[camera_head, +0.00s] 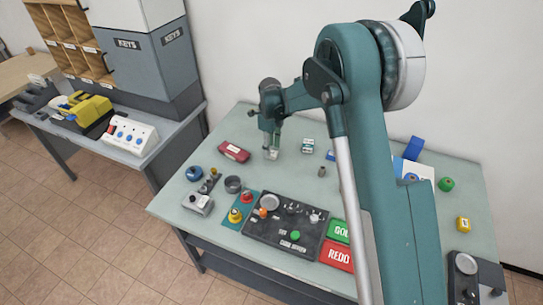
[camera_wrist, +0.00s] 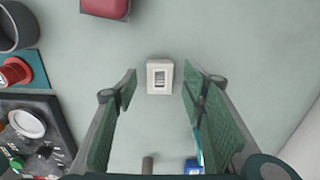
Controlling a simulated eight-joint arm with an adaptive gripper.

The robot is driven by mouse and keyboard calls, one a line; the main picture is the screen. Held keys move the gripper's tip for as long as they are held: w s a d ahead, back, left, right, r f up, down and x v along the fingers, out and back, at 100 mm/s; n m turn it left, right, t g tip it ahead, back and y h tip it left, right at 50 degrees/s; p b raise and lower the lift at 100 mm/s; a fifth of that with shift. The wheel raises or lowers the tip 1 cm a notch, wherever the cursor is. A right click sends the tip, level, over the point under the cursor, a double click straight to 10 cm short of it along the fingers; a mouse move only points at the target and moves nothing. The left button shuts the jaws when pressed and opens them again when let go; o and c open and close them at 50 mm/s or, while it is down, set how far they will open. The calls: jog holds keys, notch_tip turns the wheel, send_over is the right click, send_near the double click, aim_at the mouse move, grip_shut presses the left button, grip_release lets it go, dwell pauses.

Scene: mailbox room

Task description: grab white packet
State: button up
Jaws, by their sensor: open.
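The packet shows in the gap between the fingertips, and nothing is gripped. In the head view my gripper (camera_head: 270,143) points down over the back left of the table. The packet (camera_head: 271,155) is a pale patch just below it there, partly hidden by the fingers.
A red case (camera_head: 235,151) lies left of my gripper, and a dark ring (camera_head: 232,184) lies in front. A small cylinder (camera_head: 321,171) and a white-and-teal box (camera_head: 308,145) stand to the right.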

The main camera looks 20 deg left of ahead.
jog(key=shift+f, duration=1.25)
jog(key=c, duration=1)
